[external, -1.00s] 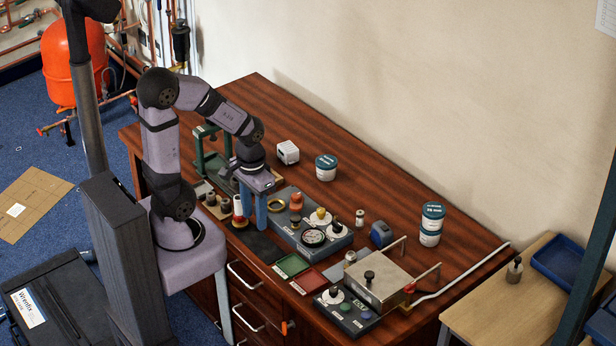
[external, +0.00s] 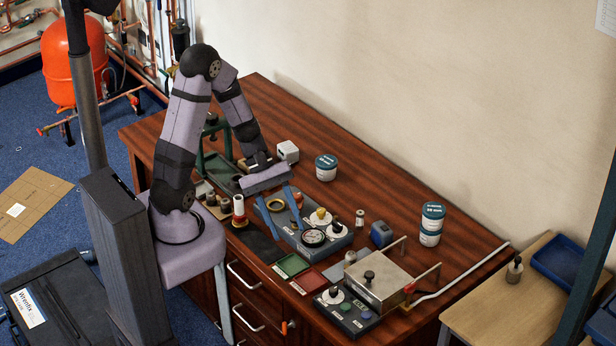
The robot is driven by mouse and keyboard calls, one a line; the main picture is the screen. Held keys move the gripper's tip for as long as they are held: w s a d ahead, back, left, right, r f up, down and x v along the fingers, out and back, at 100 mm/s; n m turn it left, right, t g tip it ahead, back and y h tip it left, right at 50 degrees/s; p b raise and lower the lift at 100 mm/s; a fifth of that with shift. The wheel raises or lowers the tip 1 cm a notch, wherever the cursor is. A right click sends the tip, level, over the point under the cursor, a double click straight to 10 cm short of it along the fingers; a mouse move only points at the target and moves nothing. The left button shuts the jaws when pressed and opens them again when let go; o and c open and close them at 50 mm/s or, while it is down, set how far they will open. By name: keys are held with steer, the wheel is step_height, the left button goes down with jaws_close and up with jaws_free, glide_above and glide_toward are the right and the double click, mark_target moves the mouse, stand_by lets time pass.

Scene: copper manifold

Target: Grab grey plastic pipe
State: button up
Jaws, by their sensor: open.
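I cannot pick out the grey plastic pipe with certainty. Small grey and brown cylinders (external: 211,199) stand in a holder at the bench's left front, and one of them may be it. My gripper (external: 286,233) is open and empty, its two blue fingers spread wide and pointing down. It hangs over the left end of the blue-grey panel (external: 291,243), to the right of the small cylinders. A brass ring (external: 276,204) shows between the fingers, and an orange part (external: 299,198) is partly hidden behind the right finger.
A gauge (external: 313,237) and knobs sit on the panel. A metal box (external: 371,283) stands to the right, tubs (external: 326,167) behind. The rear bench is mostly clear.

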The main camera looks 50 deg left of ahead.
steer(key=w+a+f+n+t+p, duration=0.1)
steer(key=w+a+n+t, duration=0.4)
steer(key=w+n, duration=0.25)
steer(key=w+a+n+t+p, duration=0.1)
steer(key=w+a+n+t, duration=0.45)
steer(key=w+n, duration=0.2)
steer(key=w+a+f+n+t+y+p, duration=0.1)
steer(key=a+f+n+t+y, duration=0.2)
steer(key=a, duration=0.5)
steer(key=w+a+f+n+t+y, duration=0.1)
steer(key=a+f+n+y, duration=0.15)
steer(key=a+n, duration=0.35)
steer(key=s+a+f+n+y, duration=0.1)
steer(key=s+a+f+y, duration=0.1)
steer(key=a, duration=0.2)
steer(key=s+a+f+n+g+y, duration=0.1)
steer(key=s+a+f+n+y, duration=0.1)
steer(key=a, duration=0.3)
steer(key=s+a+f+n+y+p, duration=0.1)
steer(key=s+a+f+n+y, duration=0.1)
steer(key=a+y, duration=0.2)
steer(key=shift+s+a+g, duration=0.25)
steer(key=shift+s+a, duration=0.15)
steer(key=shift+a, duration=0.05)
steer(key=shift+p+x, duration=0.95)
steer(key=shift+x, duration=2.5)
steer(key=shift+p+x, duration=0.9)
steer(key=shift+x, duration=1.7)
steer(key=shift+d, duration=0.1)
